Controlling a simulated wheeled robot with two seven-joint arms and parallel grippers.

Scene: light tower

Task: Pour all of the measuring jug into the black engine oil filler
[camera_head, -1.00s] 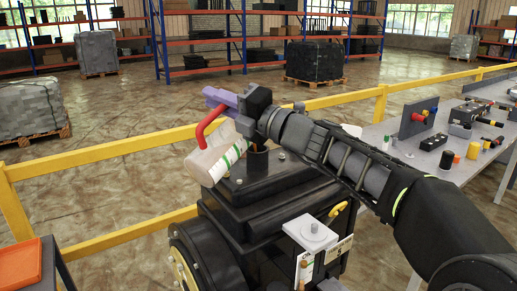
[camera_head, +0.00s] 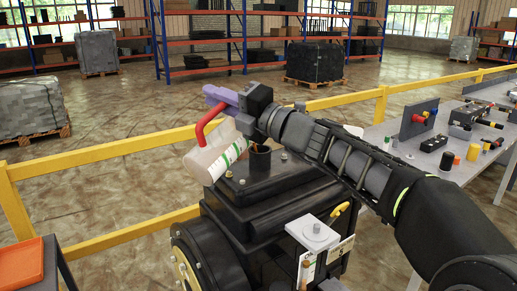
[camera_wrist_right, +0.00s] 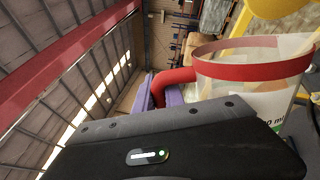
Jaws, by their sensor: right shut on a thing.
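The measuring jug (camera_head: 212,160) is pale and see-through, with green markings and a red handle (camera_head: 207,130). It is strongly tilted above the engine, with its upper right end beside the black oil filler (camera_head: 260,158). I cannot tell whether they touch or whether liquid is flowing. My right gripper (camera_head: 222,98), with purple fingers, is shut on the handle. In the right wrist view the jug's red rim (camera_wrist_right: 255,58) and handle (camera_wrist_right: 172,78) show beside the purple fingers (camera_wrist_right: 158,96); the filler is not clear there. My left gripper is not in view.
The black engine (camera_head: 265,200) stands below the jug. A yellow rail (camera_head: 120,147) runs behind it. A grey bench (camera_head: 455,165) with several parts is at right. An orange tray (camera_head: 20,265) is at the lower left.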

